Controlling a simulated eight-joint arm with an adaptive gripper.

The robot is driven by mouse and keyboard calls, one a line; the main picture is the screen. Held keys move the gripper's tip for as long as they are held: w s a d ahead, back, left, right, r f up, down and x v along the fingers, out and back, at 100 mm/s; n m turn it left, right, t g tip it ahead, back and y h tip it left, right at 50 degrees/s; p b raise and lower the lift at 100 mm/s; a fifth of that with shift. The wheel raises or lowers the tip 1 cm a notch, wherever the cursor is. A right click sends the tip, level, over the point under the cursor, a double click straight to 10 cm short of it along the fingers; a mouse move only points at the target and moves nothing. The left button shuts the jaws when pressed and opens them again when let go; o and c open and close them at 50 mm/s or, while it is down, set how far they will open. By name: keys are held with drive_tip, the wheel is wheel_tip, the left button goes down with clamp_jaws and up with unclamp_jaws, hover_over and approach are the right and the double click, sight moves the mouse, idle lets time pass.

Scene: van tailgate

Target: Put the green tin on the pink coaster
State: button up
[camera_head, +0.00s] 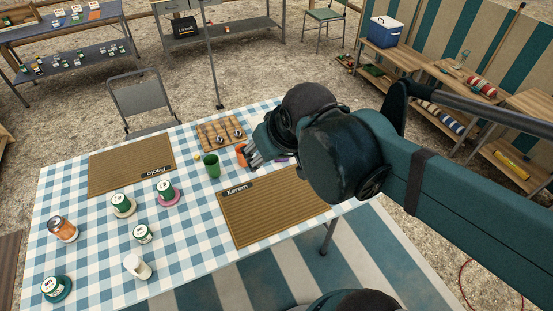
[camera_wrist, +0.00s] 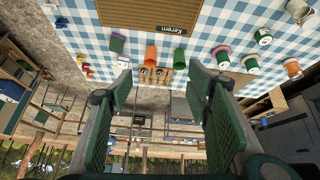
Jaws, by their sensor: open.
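Several green tins with white labels stand on the checkered table in the head view. One green tin (camera_head: 167,190) stands on the pink coaster (camera_head: 175,201), and both also show in the wrist view, the tin (camera_wrist: 222,51) over the coaster (camera_wrist: 216,61). Another tin (camera_head: 121,201) is on a pale coaster, a third (camera_head: 143,233) stands in front of these, and one more (camera_head: 50,287) is on a teal coaster. My gripper (camera_head: 252,156) is open with nothing between its fingers in the wrist view (camera_wrist: 160,76), right of these tins, near the orange cup.
A green cup (camera_head: 211,165) and an orange cup (camera_wrist: 151,55) stand near my gripper.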

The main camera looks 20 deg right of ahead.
drive_tip(key=shift+s+d+f+m+t, duration=0.2)
drive_tip(key=shift+s+d+m, duration=0.15)
drive_tip(key=shift+s, duration=0.35)
drive_tip(key=shift+s+d+f+m+t, duration=0.1)
drive_tip(key=shift+s+d+f+m, duration=0.25)
drive_tip(key=shift+s, duration=0.3)
